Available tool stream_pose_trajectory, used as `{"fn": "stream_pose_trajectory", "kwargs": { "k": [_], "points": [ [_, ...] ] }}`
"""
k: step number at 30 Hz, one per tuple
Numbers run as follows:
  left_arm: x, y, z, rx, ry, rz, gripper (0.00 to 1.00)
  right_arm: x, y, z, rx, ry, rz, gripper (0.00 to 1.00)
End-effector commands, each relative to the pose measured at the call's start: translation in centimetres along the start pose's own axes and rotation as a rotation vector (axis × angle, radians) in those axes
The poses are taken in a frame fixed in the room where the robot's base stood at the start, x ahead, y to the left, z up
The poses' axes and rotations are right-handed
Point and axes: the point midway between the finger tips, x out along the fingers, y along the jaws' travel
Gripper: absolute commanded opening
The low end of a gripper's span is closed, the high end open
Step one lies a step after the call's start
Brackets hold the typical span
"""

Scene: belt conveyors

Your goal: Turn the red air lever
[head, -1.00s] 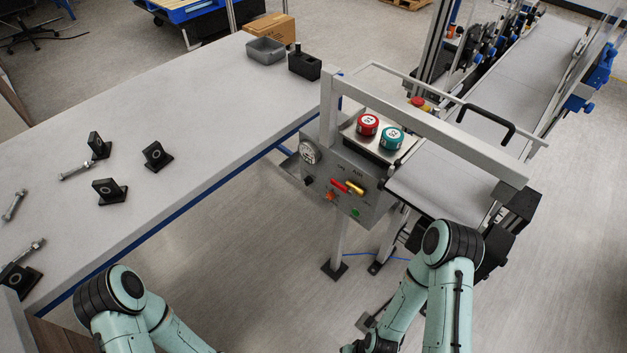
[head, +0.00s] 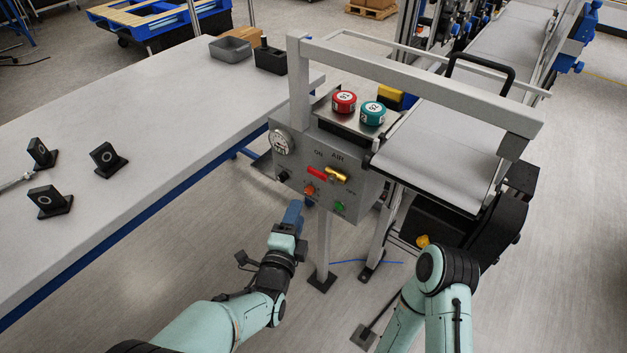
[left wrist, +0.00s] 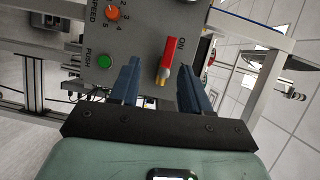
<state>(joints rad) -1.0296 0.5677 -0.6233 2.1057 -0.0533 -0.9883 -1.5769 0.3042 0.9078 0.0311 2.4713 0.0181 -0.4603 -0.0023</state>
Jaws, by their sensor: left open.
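The red air lever (head: 317,173) sits on the front of the grey control box (head: 300,150), its handle pointing left from a brass valve (head: 338,177), below the "ON" and "AIR" lettering. My left gripper (head: 292,212) is below and left of the lever, in front of the box. In the left wrist view its two blue fingers (left wrist: 160,68) are open, and the red lever (left wrist: 171,52) with its brass end shows between and beyond them. I cannot tell whether they touch it. My right arm shows at the lower right, but its gripper is not in view.
An orange knob (head: 309,190), green button (head: 340,206) and gauge (head: 281,142) surround the lever. Red (head: 344,101) and teal (head: 373,112) buttons sit on top, under a grey frame bar (head: 420,85). A table (head: 130,130) stands left, a conveyor (head: 440,145) right.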

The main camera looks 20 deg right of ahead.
Motion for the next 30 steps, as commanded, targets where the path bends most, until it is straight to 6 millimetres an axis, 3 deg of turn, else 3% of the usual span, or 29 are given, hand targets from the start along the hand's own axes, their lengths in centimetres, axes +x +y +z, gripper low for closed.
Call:
{"fn": "stream_pose_trajectory", "kwargs": {
  "k": [3, 8, 21, 30],
  "points": [
    [0.3, -1.5, -0.9, 0.05, 0.016, -0.049, 0.47, 0.4, 0.1, -0.2, 0.0, 0.005, 0.0, 0.55],
    [1.8, -1.8, -1.0, 0.058, 0.017, -0.053, 0.47, 0.5, 0.1, -0.5, 0.0, 0.012, 0.0, 0.55],
    [9.9, -2.0, -1.1, 0.055, 0.017, -0.05, 0.47, 1.2, 0.4, -1.7, 0.003, 0.047, 0.001, 0.55],
    [13.1, -2.1, -1.2, 0.052, 0.018, -0.048, 0.47, 1.4, 0.5, -2.1, 0.004, 0.058, 0.002, 0.55]
  ]
}}
